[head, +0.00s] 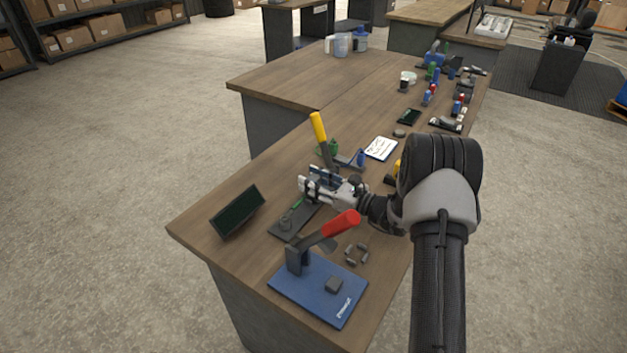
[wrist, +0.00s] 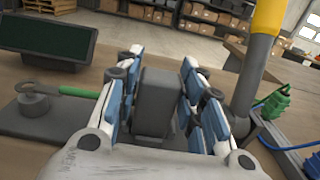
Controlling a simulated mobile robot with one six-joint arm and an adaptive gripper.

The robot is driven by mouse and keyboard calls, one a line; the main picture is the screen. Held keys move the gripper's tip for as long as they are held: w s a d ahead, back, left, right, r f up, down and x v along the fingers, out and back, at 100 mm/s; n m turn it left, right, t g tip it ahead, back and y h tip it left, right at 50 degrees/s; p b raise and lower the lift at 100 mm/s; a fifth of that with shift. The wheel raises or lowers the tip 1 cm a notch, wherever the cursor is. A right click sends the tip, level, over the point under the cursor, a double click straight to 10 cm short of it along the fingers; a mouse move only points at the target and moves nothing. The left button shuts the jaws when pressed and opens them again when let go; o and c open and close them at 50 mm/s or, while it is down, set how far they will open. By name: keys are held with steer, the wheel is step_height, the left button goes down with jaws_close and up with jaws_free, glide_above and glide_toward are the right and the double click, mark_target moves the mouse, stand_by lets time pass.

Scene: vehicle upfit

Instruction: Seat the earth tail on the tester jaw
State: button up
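My gripper (head: 316,181) is low over the bench, beside the dark tester plate (head: 279,231). In the wrist view its blue-padded fingers (wrist: 160,62) close in on both sides of an upright dark grey block (wrist: 156,100). A short green piece, seemingly the earth tail (wrist: 79,92), runs from the left finger to a round grey post (wrist: 33,103) on the plate. The green piece also shows in the head view (head: 297,203). The left finger hides its right end, so I cannot tell whether it joins the block. Its seating at the post is unclear.
A dark screen (head: 238,212) stands left of the plate. A blue-based press with a red handle (head: 341,223) is in front. A yellow-handled lever (head: 318,127) rises close behind my gripper. A white notepad (head: 381,148) lies farther back.

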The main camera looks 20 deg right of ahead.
steer(key=shift+s+d, duration=0.1)
stand_by(0.6)
steer(key=shift+v, duration=1.55)
steer(key=o, duration=0.5)
steer(key=shift+o, duration=0.2)
steer(key=c, duration=0.5)
steer(key=shift+c, duration=0.2)
